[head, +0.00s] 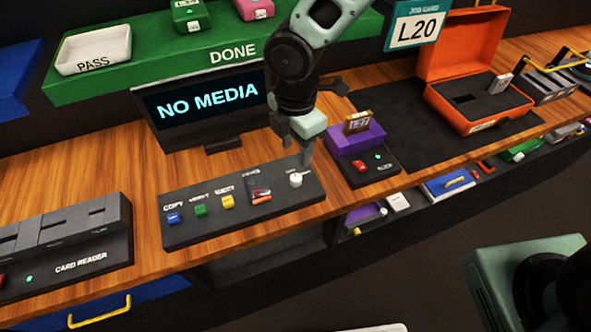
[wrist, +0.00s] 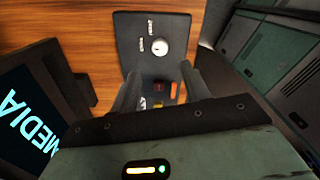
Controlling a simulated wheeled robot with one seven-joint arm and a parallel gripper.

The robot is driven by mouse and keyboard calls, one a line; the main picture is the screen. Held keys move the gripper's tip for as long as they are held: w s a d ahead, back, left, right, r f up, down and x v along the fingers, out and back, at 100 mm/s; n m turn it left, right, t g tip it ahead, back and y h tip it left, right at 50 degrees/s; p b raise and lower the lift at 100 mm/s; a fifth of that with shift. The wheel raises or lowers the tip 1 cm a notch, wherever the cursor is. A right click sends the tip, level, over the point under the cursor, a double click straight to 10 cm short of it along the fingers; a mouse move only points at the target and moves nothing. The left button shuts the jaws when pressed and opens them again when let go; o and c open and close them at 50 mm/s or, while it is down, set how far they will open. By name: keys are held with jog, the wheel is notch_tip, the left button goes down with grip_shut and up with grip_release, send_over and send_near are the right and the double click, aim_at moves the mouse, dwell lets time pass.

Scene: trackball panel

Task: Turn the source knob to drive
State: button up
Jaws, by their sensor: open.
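The source knob (head: 295,180) is a small white round knob at the right end of the dark control panel (head: 215,229). In the wrist view the knob (wrist: 160,46) sits near the top of the panel, with small white labels beside it that are too small to read surely. My gripper (head: 300,155) is over the right part of the panel, close behind and above the knob. In the wrist view its two fingers (wrist: 160,88) are apart with nothing between them. The knob lies beyond the fingertips and does not appear to be held.
The panel also has blue, green and yellow buttons (head: 200,210) and an orange-red switch (head: 261,198). A "NO MEDIA" screen (head: 207,103) stands behind. A purple device (head: 357,143) is close on the right. A card reader (head: 80,262) is on the left. Bare wood separates them.

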aim_at(296, 178)
notch_tip(296, 178, down, 9)
jog(key=shift+f+p, duration=0.2)
jog(key=shift+p, duration=0.4)
jog(key=c, duration=1)
